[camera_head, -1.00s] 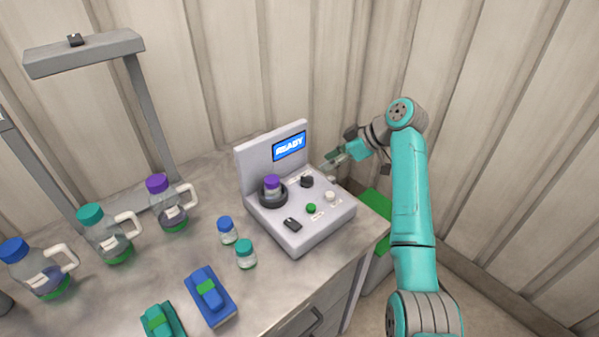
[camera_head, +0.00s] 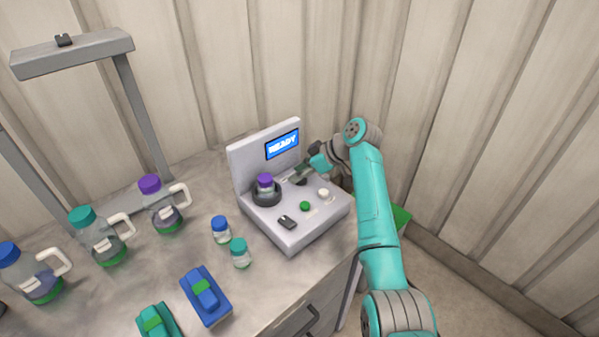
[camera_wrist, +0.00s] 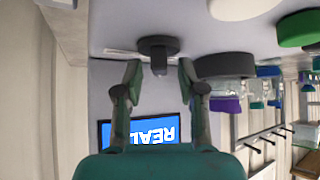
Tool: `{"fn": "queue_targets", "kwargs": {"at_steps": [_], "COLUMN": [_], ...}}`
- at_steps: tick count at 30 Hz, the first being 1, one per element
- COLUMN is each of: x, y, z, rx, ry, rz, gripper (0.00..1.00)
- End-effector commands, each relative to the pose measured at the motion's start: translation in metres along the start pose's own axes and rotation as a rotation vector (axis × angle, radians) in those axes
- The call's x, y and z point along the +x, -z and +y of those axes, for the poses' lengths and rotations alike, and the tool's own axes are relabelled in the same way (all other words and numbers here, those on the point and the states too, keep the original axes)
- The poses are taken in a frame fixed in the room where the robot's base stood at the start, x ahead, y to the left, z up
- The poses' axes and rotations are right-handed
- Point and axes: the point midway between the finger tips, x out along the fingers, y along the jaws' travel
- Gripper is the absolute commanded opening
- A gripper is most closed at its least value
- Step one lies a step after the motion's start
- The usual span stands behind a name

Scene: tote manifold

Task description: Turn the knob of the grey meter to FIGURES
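The grey meter (camera_head: 290,235) stands on the bench, its upright screen (camera_head: 282,145) lit with READY. Its round dark knob (camera_wrist: 158,46) shows at the top of the wrist view, which is upside down. The knob's narrow grip (camera_wrist: 159,66) sticks out towards my gripper (camera_wrist: 160,76). My gripper is open, with one fingertip on each side of the grip and a gap visible on both sides. The labels around the knob are too small to read.
On the meter are a purple-capped vial (camera_head: 265,184) in a dark ring, a green button (camera_head: 305,206), a white button (camera_head: 323,193) and a black switch (camera_head: 287,222). Small bottles (camera_head: 240,253) and handled jugs (camera_head: 100,240) stand to the left. A ribbed wall (camera_head: 300,60) is close behind.

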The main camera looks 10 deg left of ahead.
Motion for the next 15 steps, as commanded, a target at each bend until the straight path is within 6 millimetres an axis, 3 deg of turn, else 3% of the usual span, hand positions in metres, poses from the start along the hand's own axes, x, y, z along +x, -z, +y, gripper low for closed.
{"fn": "queue_targets", "kwargs": {"at_steps": [1, 5, 15], "x": [-0.0002, -0.0003, -0.0002], "y": [0.0001, 0.0001, 0.0], "z": [0.0001, 0.0001, 0.0], "rx": [0.0, 0.0, 0.01], "ry": [0.0, 0.0, -0.011], "rz": [0.0, 0.0, 0.0], "gripper": [0.32, 0.0, 0.0]}}
